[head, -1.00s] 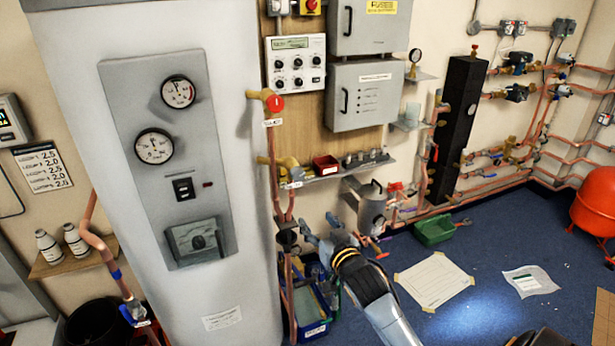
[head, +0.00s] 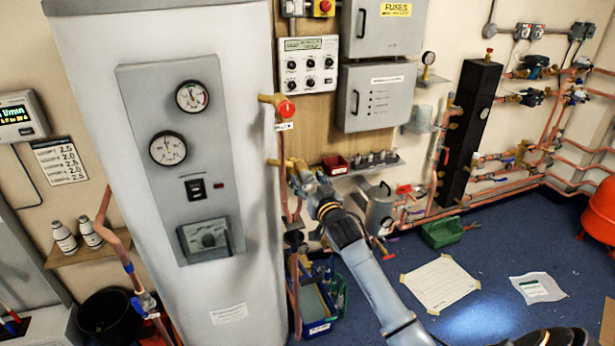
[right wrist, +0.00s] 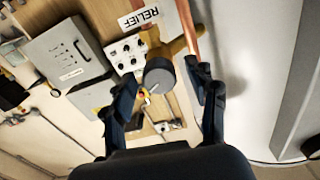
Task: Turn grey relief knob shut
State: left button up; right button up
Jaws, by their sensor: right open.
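The grey relief knob (right wrist: 158,76) is a round dark grey knob in the right wrist view, beside a white label reading RELIEF (right wrist: 138,18). It sits on a brass valve on a copper pipe (right wrist: 184,25). My right gripper (right wrist: 160,88) is open, with one finger on each side of the knob; whether either finger touches it I cannot tell. In the head view my right gripper (head: 302,181) is at the pipe beside the big grey cylinder and hides the knob. My left gripper is not in view.
The grey cylinder (head: 225,285) stands close to the left of my right gripper. A red-knobbed valve (head: 286,109) is above it. A shelf with a red bin (head: 335,164) is just right. A grey canister (head: 379,212) hangs behind my right forearm.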

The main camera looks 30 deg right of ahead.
jog(key=shift+w+d, duration=0.15)
jog(key=shift+w, duration=0.25)
jog(key=c, duration=1.2)
jog(key=shift+o, duration=0.2)
jog(key=shift+n, duration=0.4)
jog(key=n, duration=0.4)
jog(key=shift+n+p, duration=0.35)
jog(key=shift+n, duration=0.05)
jog(key=n, duration=0.6)
jog(key=shift+n, duration=0.3)
